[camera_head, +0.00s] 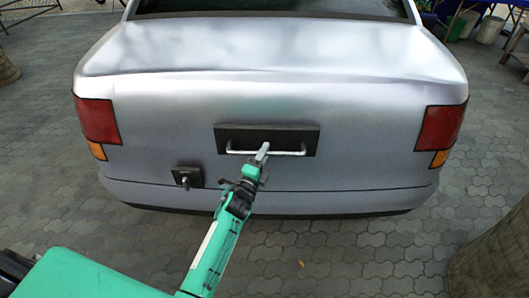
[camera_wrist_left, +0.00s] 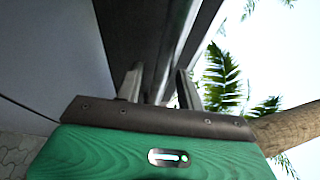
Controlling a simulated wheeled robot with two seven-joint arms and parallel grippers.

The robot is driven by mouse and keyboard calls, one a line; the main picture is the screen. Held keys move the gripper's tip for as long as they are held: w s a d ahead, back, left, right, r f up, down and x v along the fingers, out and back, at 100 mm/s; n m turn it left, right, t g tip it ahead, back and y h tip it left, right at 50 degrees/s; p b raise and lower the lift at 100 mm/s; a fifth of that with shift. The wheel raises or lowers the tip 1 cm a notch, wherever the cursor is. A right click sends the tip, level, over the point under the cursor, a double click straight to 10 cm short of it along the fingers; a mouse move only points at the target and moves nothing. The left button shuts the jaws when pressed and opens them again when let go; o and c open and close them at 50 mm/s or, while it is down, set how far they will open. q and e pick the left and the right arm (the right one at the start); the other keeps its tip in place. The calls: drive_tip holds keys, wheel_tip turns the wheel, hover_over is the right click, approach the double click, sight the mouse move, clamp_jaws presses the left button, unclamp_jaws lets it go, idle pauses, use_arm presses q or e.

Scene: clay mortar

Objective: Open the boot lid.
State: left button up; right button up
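The boot lid (camera_head: 170,110) is the silver rear panel of a car in the head view, and it is down. A dark recessed plate with a pale bar handle (camera_head: 290,153) sits in the middle of it. A small dark latch plate with a metal knob (camera_head: 186,178) is at the lower left. My right gripper is out of view.
Red and orange tail lights (camera_head: 98,120) flank the lid, above the bumper (camera_head: 330,202). Grey paving (camera_head: 330,255) lies clear behind the car. A trunk-like brown object (camera_head: 495,255) stands at the lower right. Buckets (camera_head: 490,29) stand at the far right.

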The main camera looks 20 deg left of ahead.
use_arm(q)
drive_tip(key=shift+w+r, duration=0.1)
drive_tip(key=shift+w, duration=0.25)
drive_tip(key=shift+c, duration=0.5)
drive_tip(key=c, duration=0.7)
clamp_jaws()
